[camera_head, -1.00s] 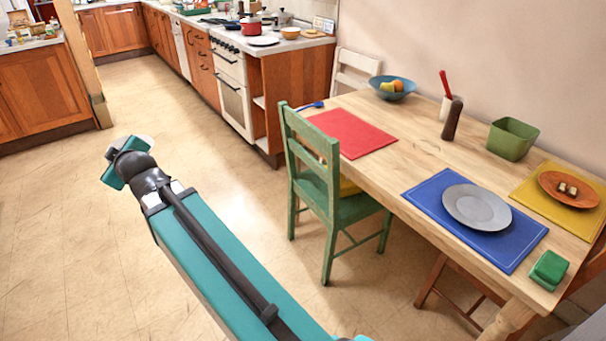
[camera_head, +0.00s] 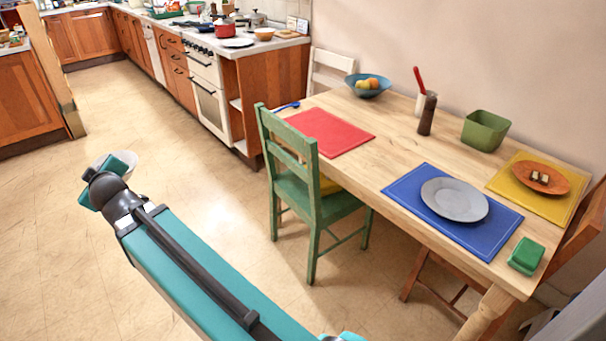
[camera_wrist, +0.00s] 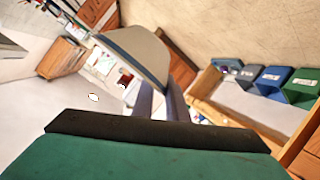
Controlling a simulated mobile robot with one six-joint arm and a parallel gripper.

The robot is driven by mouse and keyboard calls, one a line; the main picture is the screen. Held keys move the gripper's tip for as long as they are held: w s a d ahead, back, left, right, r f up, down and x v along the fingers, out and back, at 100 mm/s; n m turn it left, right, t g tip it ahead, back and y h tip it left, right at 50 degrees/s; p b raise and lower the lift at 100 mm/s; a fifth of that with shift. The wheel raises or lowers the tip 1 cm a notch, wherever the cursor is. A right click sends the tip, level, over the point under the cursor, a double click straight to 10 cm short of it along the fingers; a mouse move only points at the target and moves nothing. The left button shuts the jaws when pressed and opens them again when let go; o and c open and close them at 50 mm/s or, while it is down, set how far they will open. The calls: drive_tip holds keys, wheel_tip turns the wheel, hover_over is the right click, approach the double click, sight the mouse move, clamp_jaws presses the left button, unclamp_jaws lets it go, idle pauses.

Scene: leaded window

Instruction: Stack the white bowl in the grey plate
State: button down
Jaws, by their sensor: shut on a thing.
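The grey plate (camera_head: 454,200) lies on the blue placemat (camera_head: 408,190) on the wooden table, and its top is empty. My gripper (camera_wrist: 172,104) is shut on the white bowl (camera_wrist: 142,50), with its dark fingers at the bowl's rim in the wrist view. In the head view part of the bowl (camera_head: 128,161) shows pale behind the end of my arm, over the open floor at left. The bowl is well apart from the table and the plate. My fingertips are hidden in the head view.
A green chair (camera_head: 300,180) stands between my arm and the table (camera_head: 395,150). Near the plate are a green sponge (camera_head: 526,256), an orange plate (camera_head: 540,178), a green square bowl (camera_head: 485,130) and a dark mill (camera_head: 428,113). The floor at left is clear.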

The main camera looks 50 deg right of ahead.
drive_tip(key=s+d+f+m+g+h+p, duration=0.15)
drive_tip(key=s+d+f+m+h, duration=0.25)
drive_tip(key=d, duration=0.5)
drive_tip(key=s+d+f+m+g+h+p, duration=0.1)
drive_tip(key=s+d+f+m+g+h, duration=0.25)
drive_tip(key=d, duration=0.65)
drive_tip(key=s+d+m+g+h+p, duration=0.5)
drive_tip(key=s+d+m+g, duration=0.4)
drive_tip(key=s+d, duration=1)
drive_tip(key=s+d+m+g+y+p, duration=0.1)
drive_tip(key=s+d+m+g+p, duration=0.2)
drive_tip(key=s+d, duration=0.6)
drive_tip(key=s+d+m+g+y+p, duration=0.2)
drive_tip(key=s+d+m+g+p, duration=0.3)
drive_tip(key=s, duration=0.7)
drive_tip(key=s+d+m+g+y+p, duration=0.1)
drive_tip(key=s+d+y+p, duration=0.1)
drive_tip(key=s, duration=1)
drive_tip(key=s+d+r+m+g+y+p, duration=0.1)
drive_tip(key=s+d+m+g+y+p, duration=0.1)
drive_tip(key=s, duration=1.1)
drive_tip(key=shift+s+d+r+p, duration=0.25)
drive_tip(key=shift+d+r+p, duration=0.05)
drive_tip(key=shift+p, duration=0.5)
drive_tip(key=shift+d+f+b, duration=0.15)
drive_tip(key=shift+d+b, duration=0.05)
drive_tip(key=shift+b, duration=0.6)
